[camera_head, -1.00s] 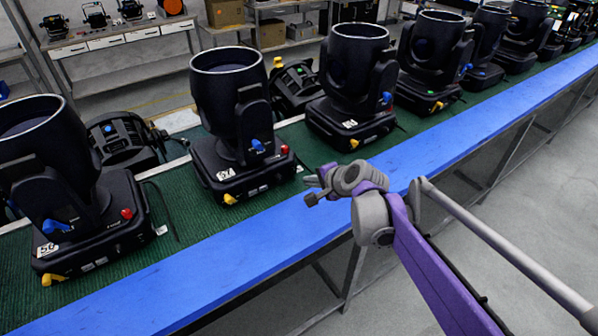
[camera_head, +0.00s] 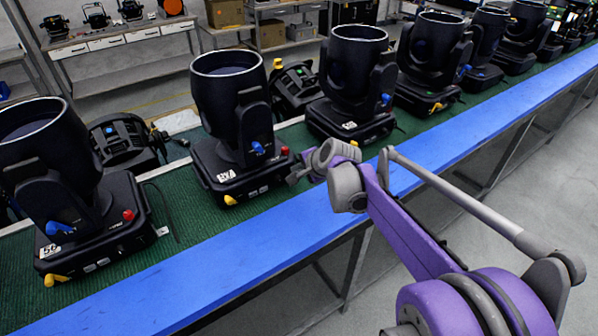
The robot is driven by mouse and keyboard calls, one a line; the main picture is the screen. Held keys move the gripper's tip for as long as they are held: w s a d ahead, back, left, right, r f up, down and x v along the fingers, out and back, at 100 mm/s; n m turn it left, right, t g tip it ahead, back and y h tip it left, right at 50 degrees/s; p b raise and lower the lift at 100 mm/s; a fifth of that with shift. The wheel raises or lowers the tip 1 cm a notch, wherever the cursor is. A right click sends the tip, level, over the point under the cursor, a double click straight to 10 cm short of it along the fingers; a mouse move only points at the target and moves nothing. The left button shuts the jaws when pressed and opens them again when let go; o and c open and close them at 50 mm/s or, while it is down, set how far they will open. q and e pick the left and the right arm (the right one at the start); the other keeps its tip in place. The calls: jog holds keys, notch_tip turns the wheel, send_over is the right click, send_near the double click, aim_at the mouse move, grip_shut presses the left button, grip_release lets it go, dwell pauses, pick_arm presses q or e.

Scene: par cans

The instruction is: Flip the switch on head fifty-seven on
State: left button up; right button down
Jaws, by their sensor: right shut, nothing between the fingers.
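Head fifty-seven (camera_head: 232,115) is a black moving head light standing upright on the green belt, with a white 57 label (camera_head: 226,176) on its base. Its base carries a red part (camera_head: 284,150) at the right corner and a yellow part (camera_head: 230,200) at the front left; a blue part (camera_head: 258,147) is on its yoke. I cannot tell which part is the switch or its position. My right gripper (camera_head: 291,178) is shut and empty, just right of the base's right corner; whether it touches is unclear. My left gripper is not in view.
Head 56 (camera_head: 50,165) stands to the left, and another head (camera_head: 355,75) to the right, with several more beyond it. A blue rail (camera_head: 250,245) runs along the belt's front edge. Grey floor (camera_head: 530,190) is open at the right.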

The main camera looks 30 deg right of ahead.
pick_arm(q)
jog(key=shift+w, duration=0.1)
pick_arm(e)
jog(key=shift+w, duration=0.2)
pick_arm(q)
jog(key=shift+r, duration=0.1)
pick_arm(e)
jog(key=shift+r, duration=0.1)
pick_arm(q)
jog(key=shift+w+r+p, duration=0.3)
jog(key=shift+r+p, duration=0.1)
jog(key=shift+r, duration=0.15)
pick_arm(e)
jog(key=shift+r, duration=0.7)
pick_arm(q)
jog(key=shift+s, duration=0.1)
pick_arm(e)
jog(key=shift+s, duration=0.1)
